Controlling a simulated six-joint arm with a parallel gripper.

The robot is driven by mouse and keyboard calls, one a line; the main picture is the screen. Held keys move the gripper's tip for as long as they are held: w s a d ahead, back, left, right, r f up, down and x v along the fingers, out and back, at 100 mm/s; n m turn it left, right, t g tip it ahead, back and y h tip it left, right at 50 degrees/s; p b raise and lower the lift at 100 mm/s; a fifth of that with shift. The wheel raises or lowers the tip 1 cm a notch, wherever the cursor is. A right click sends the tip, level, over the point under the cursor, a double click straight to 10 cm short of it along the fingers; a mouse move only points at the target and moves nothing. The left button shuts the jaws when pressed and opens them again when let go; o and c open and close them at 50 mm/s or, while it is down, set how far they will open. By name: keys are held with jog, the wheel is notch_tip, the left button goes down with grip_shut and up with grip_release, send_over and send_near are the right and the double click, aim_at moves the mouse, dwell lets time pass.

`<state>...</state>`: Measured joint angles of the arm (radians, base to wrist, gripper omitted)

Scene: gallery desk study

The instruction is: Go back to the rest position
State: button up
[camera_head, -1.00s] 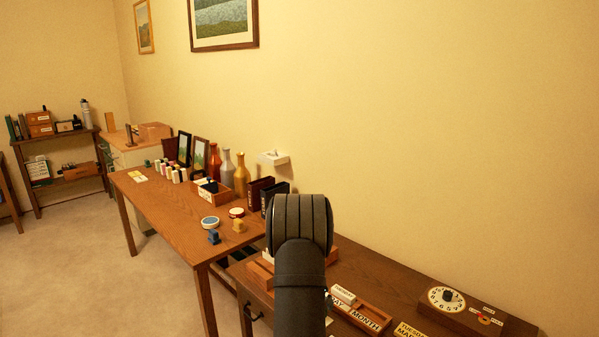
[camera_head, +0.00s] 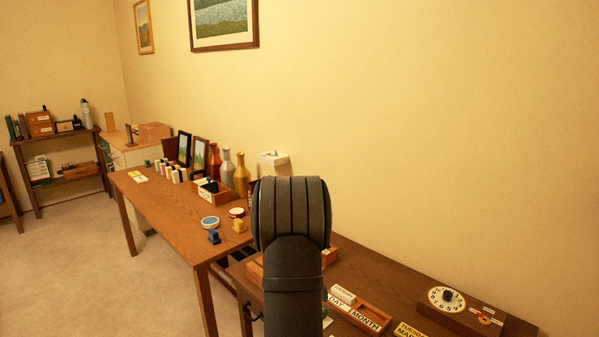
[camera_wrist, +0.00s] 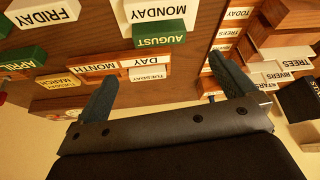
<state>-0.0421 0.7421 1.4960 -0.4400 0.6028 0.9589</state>
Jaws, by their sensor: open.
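My gripper (camera_wrist: 165,90) shows in the wrist view with its two dark fingers spread wide apart and nothing between them. It hangs over the desk (camera_wrist: 110,20), above a wooden tray marked DAY and MONTH (camera_wrist: 108,70). A green AUGUST block (camera_wrist: 160,38) and a white MONDAY block (camera_wrist: 158,10) lie beyond the fingers. In the head view my arm covers the gripper. The DAY and MONTH tray also shows there (camera_head: 376,313), right of my arm, with a white block (camera_head: 343,293) at it.
A dial board (camera_head: 450,301) and a TUESDAY block (camera_head: 408,331) are on the desk at right. A longer table (camera_head: 170,210) holds bottles (camera_head: 241,175), frames and small jars to the left. A small white box (camera_head: 273,160) is on the wall. The wall area at right is clear.

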jog(key=x, duration=1)
jog(key=shift+w+d+f, duration=0.1)
jog(key=shift+w, duration=0.05)
notch_tip(320, 180, up, 4)
jog(key=shift+f, duration=0.1)
jog(key=s+d+r, duration=0.7)
jog(key=d, duration=0.2)
jog(key=s+d, duration=0.3)
jog(key=d, duration=0.6)
jog(key=s+d, duration=0.2)
jog(key=d, duration=0.7)
jog(key=w+a+f, duration=0.4)
jog(key=w+a, duration=0.1)
jog(key=w+a+f, duration=0.2)
jog(key=w, duration=0.1)
jog(key=shift+a+f, duration=0.15)
jog(key=shift+f, duration=0.05)
jog(key=shift+w, duration=0.1)
